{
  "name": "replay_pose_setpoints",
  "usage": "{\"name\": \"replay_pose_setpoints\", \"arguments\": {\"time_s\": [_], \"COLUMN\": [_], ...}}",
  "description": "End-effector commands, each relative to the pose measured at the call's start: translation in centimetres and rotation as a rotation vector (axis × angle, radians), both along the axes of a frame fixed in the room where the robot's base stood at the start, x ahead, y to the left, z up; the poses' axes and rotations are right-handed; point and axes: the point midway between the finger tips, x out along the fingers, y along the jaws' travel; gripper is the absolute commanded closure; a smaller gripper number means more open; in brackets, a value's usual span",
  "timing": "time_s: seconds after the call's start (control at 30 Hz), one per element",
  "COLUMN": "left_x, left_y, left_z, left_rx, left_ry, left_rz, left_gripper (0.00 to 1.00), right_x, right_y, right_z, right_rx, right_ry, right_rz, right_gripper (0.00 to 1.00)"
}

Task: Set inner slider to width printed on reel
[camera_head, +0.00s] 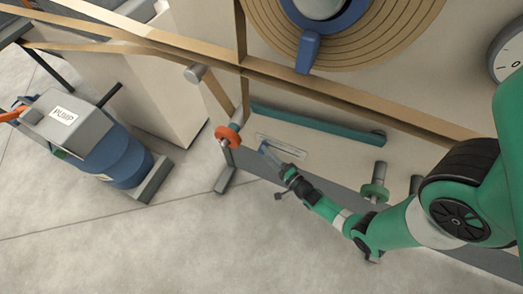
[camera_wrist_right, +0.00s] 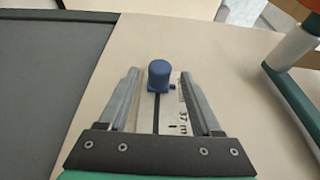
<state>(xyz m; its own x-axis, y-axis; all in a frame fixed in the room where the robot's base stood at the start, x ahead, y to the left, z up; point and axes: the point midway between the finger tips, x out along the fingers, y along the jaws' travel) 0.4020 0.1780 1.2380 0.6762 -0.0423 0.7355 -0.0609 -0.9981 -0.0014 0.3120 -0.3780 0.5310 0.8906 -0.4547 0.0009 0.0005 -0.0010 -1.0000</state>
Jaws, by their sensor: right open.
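A small blue slider knob (camera_wrist_right: 159,74) stands on a slotted scale plate (camera_wrist_right: 178,122) in the right wrist view. The plate's printed marks are only partly legible. In the head view the knob (camera_head: 264,147) sits near the left end of the pale plate (camera_head: 290,149) on the machine front. My right gripper (camera_head: 272,160) is open at the plate; in the wrist view its two fingers stand either side of the knob with gaps. The wound reel (camera_head: 400,35) shows at the top, with a blue hub; no printed width is readable on it. My left gripper is not in view.
A teal bar (camera_head: 315,124) runs just above the plate. An orange roller (camera_head: 229,135) is to its left and a green roller (camera_head: 373,190) to its right. Brown strips cross the machine front. A blue pump (camera_head: 110,150) stands at left. The floor below is clear.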

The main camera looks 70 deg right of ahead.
Motion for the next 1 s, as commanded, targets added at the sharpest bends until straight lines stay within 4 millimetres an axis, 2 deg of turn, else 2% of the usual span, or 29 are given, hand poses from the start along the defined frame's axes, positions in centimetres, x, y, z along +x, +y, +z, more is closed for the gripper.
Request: {"name": "replay_pose_setpoints", "arguments": {"time_s": [0.1,0.2,0.5,0.87,1.0], "left_x": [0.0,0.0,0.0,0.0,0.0], "left_y": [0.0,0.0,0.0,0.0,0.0], "left_z": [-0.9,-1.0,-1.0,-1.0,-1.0], "left_rx": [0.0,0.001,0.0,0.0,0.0], "left_ry": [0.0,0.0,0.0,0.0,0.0], "left_rz": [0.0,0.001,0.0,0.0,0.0], "left_gripper": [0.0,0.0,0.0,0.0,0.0], "right_x": [1.9,2.7,3.0,3.0,3.0], "right_y": [-0.9,-1.4,-1.5,-1.5,-1.5], "right_z": [-0.2,-0.1,0.0,0.0,0.0], "right_rx": [-0.001,0.0,0.0,0.0,0.0], "right_ry": [-0.003,-0.001,0.0,0.0,-0.001], "right_rz": [0.001,0.0,0.0,0.0,0.0], "right_gripper": [0.34,0.34,0.34,0.99,1.0]}}
